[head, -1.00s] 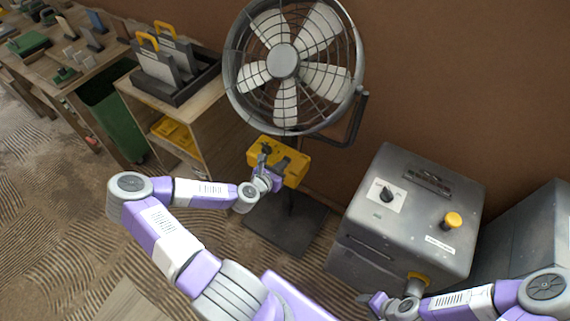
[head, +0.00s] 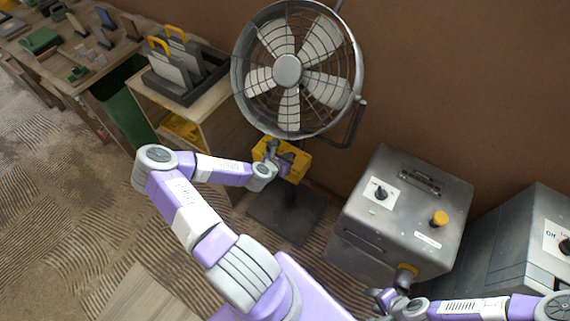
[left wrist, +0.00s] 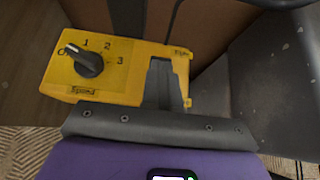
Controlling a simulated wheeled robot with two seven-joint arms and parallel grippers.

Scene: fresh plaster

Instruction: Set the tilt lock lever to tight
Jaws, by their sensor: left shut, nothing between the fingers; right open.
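The yellow control box (head: 297,165) is on the stand below the fan (head: 287,71). In the left wrist view the box (left wrist: 130,58) carries a black speed knob (left wrist: 88,63) on a 0 to 3 scale, its pointer near 0. A small label (left wrist: 181,52) sits at its right end, too small to read surely. I cannot make out the tilt lock lever; my fingers may cover it. My left gripper (head: 272,150) is shut and empty, right at the box's front; its fingers (left wrist: 162,80) overlap the box's right part. My right gripper (head: 382,301) is open, low by the grey cabinet.
A grey metal cabinet (head: 400,215) with a black knob and yellow button stands right of the fan. Another grey cabinet (head: 515,240) is at the far right. A wooden shelf (head: 220,115) with a dark tray stands left. The fan's base plate (head: 285,215) lies on the floor.

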